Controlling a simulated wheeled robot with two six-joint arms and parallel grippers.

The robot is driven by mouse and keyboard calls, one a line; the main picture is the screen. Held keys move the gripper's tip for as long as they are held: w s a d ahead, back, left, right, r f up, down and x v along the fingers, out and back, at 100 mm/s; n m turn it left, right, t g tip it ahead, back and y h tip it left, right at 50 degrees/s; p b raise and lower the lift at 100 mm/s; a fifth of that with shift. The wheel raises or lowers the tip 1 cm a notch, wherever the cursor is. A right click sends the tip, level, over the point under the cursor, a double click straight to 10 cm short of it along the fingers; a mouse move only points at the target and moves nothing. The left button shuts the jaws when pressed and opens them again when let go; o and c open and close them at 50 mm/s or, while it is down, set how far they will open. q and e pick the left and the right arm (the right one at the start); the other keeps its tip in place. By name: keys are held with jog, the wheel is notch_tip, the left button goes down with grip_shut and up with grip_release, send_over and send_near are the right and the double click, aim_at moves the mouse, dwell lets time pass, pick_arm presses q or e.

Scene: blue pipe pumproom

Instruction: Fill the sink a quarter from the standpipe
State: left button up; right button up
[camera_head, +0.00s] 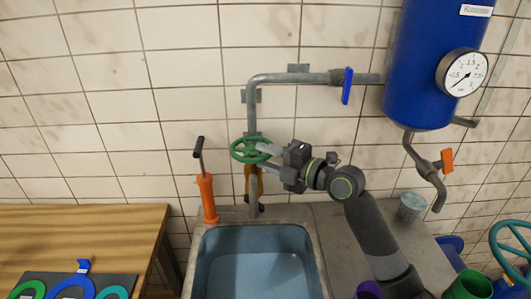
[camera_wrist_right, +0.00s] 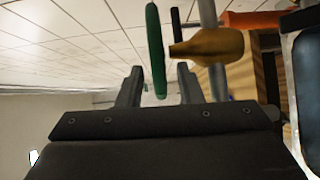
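The steel sink (camera_head: 317,250) is at the bottom middle of the head view. Its basin looks blue inside; I cannot tell whether water stands in it. The grey standpipe (camera_head: 252,113) comes down the wall behind the sink, with a green handwheel (camera_head: 243,151) on it. A brass-coloured part (camera_wrist_right: 207,47) shows beside the green wheel (camera_wrist_right: 155,50) in the right wrist view. My right gripper (camera_head: 262,157) reaches the wheel from the right. Its fingers (camera_wrist_right: 159,82) are apart, with the wheel's rim between them and gaps on both sides. My left gripper is out of view.
An orange hand pump (camera_head: 207,200) stands at the sink's back left corner. A blue tank (camera_head: 428,70) with a gauge (camera_head: 463,73) hangs upper right. A blue lever (camera_head: 347,86) sits on the upper pipe. A wooden table (camera_head: 80,235) is at left, and a grey cup (camera_head: 411,207) at right.

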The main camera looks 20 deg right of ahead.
jog(key=shift+w+a, duration=0.15)
jog(key=shift+w, duration=0.1)
jog(key=shift+c, duration=0.3)
grip_shut()
jog(key=shift+s+a+h, duration=0.1)
jog(key=shift+a+h, duration=0.05)
jog(key=shift+h, duration=0.25)
jog(key=shift+s+a+m+t+h, duration=0.1)
jog(key=shift+a+m+t+h, duration=0.2)
jog(key=shift+m+t+h, duration=0.4)
jog(key=shift+s+a+m+t+h, duration=0.1)
jog(key=shift+a+m+t+h, duration=0.25)
jog(key=shift+m+h, duration=0.5)
jog(key=shift+a+m+t+h+p, duration=0.3)
jog(key=shift+m+h, duration=0.5)
jog(key=shift+h, duration=0.4)
jog(key=shift+a+m+t+h+p, duration=0.15)
jog(key=shift+m+t+h, duration=0.2)
jog(key=shift+m+h, duration=0.6)
jog(key=shift+h, duration=0.4)
